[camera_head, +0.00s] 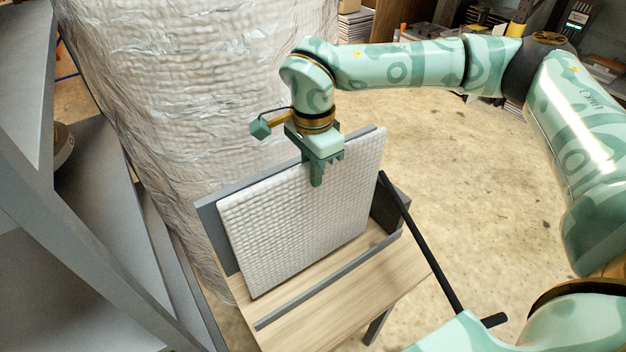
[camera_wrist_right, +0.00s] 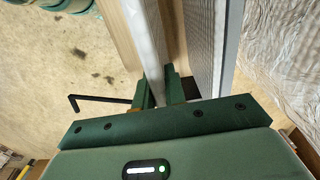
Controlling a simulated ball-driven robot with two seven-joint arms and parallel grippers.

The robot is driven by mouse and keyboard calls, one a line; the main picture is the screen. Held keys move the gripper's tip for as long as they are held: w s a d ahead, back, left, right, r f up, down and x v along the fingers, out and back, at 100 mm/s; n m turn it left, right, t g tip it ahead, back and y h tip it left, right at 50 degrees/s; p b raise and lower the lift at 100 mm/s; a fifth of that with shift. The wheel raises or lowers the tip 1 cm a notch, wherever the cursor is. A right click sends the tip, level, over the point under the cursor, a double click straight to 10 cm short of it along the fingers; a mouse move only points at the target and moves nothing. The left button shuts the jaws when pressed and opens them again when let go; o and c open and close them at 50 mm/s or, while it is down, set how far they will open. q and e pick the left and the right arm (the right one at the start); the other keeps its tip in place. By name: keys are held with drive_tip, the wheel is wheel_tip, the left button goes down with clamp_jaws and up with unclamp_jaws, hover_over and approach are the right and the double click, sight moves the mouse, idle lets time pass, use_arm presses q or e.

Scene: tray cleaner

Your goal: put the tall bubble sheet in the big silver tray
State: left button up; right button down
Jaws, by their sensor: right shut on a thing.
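The tall bubble sheet (camera_head: 300,215) is a white, bumpy panel. It stands tilted back in a wooden-floored stand (camera_head: 330,305) in the head view. My right gripper (camera_head: 317,172) comes down over its top edge and is shut on it. In the right wrist view, the white edge of the sheet (camera_wrist_right: 147,35) runs between the fingers of my right gripper (camera_wrist_right: 159,92). A grey panel (camera_head: 225,195) stands behind the sheet. I cannot pick out the big silver tray with certainty. My left gripper is not in view.
A tall wrapped column (camera_head: 200,100) stands close behind the stand. A grey metal structure (camera_head: 85,250) fills the left side. A thin black rod (camera_head: 425,240) slants down at the stand's right. Open floor (camera_head: 470,170) lies to the right.

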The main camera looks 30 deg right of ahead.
drive_tip(key=shift+w+d+f, duration=0.1)
drive_tip(key=shift+f, duration=0.85)
drive_tip(key=shift+w+d+f, duration=0.1)
drive_tip(key=shift+f, duration=0.8)
drive_tip(key=shift+a+f, duration=0.1)
drive_tip(key=shift+f, duration=0.05)
drive_tip(key=c, duration=1.5)
unclamp_jaws()
drive_tip(key=shift+o, duration=0.2)
